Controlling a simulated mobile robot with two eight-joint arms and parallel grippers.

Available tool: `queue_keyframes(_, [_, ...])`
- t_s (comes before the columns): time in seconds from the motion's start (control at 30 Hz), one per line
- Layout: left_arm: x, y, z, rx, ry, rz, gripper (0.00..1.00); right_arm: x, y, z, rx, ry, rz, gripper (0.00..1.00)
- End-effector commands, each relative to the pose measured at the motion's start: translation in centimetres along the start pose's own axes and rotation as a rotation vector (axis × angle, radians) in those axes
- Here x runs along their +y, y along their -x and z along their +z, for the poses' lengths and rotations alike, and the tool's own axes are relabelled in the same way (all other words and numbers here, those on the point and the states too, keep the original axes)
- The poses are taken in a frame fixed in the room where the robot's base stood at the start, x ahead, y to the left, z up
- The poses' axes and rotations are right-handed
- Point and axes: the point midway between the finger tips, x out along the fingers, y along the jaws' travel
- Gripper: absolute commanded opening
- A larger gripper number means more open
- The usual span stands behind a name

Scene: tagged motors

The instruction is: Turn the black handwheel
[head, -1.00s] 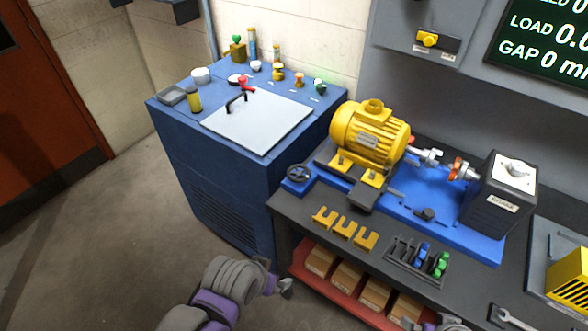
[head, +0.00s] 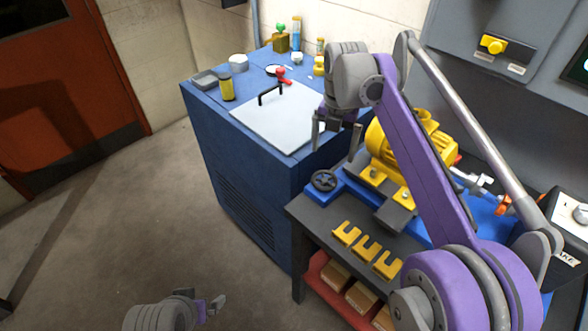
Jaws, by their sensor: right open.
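The black handwheel (head: 324,180) sits on the left end of the blue base plate (head: 350,194), at the left corner of the bench. My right gripper (head: 334,150) hangs above and slightly right of the handwheel, fingers pointing down. It is open and empty, and appears apart from the wheel. The yellow motor (head: 376,147) stands on the base plate to the right, partly hidden behind my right arm. My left gripper (head: 216,304) is low at the bottom of the view, over the floor in front of the bench; whether its jaws are open is unclear.
A blue cabinet (head: 235,170) with a white lid (head: 277,124) and black handle stands left of the bench. Yellow slotted shims (head: 367,248) lie on the bench front. A black brake box (head: 570,225) is at right. Floor at left is clear.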

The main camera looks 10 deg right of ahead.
Motion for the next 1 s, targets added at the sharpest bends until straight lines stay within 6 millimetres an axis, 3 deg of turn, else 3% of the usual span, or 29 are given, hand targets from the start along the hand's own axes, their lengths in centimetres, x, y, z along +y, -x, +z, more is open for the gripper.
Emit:
queue_keyframes(0.27, [0.0,-0.3,0.2,-0.002,0.0,0.0,1.0,0.4,-1.7,0.4,0.012,0.089,-0.007,1.0])
queue_keyframes(0.7, [0.0,-1.0,0.8,-0.005,0.0,0.0,1.0,0.3,-9.4,0.3,0.011,0.087,-0.006,1.0])
queue_keyframes(1.0, [0.0,-1.1,0.8,-0.005,0.0,0.0,1.0,0.3,-10.9,0.3,0.011,0.086,-0.006,1.0])
